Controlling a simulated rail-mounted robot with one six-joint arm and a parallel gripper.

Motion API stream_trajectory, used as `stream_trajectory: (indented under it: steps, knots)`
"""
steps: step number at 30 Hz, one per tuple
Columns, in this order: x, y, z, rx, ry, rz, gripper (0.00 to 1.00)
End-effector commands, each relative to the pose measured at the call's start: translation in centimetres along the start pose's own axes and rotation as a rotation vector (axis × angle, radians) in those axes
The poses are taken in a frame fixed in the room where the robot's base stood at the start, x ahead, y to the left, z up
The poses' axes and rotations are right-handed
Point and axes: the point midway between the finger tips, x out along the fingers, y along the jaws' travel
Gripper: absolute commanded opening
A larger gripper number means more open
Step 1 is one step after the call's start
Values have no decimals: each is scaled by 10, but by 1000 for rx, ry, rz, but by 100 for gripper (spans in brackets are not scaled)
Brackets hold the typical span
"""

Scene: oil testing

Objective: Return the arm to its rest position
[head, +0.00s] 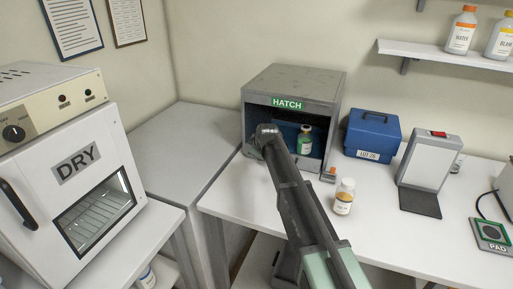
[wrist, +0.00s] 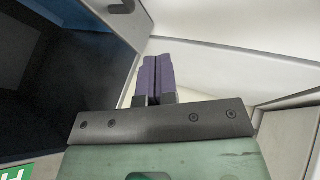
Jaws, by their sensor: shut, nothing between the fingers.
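My arm reaches up from the bottom of the head view, and its wrist end is in front of the left side of the grey hatch box (head: 290,82). The fingers are hidden behind the wrist there. In the wrist view my gripper (wrist: 157,70) shows its two purple-grey fingers pressed together with nothing between them. The hatch's dark opening (wrist: 75,75) is to the left of the fingers in that view. A bottle with a green and white label (head: 305,140) stands inside the hatch, to the right of my wrist and apart from it.
An orange-labelled bottle (head: 344,196) stands on the white table (head: 385,235) close to the right of my arm. A blue case (head: 372,136), a panel stand (head: 430,160) and a pad (head: 492,236) are farther right. The DRY oven (head: 75,165) is at left.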

Motion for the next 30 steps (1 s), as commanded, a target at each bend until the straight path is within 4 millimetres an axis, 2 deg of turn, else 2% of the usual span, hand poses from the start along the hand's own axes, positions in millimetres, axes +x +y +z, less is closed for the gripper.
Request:
stream_trajectory:
  steps: [3,5,8,12,15,18,21,23,30]
  knots:
    - [2,-2,2,49,-8,-10,0]
    - [-3,-14,12,153,-49,-50,0]
    - [-40,-66,58,384,-180,-131,0]
    - [-116,-147,149,705,-408,-188,0]
    - [-168,-196,204,875,-549,-192,0]
    - [-206,-231,243,963,-633,-186,0]
    - [-226,-247,264,988,-653,-181,0]
    - [-229,-247,270,998,-654,-177,0]
    - [-226,-242,270,1003,-653,-175,0]
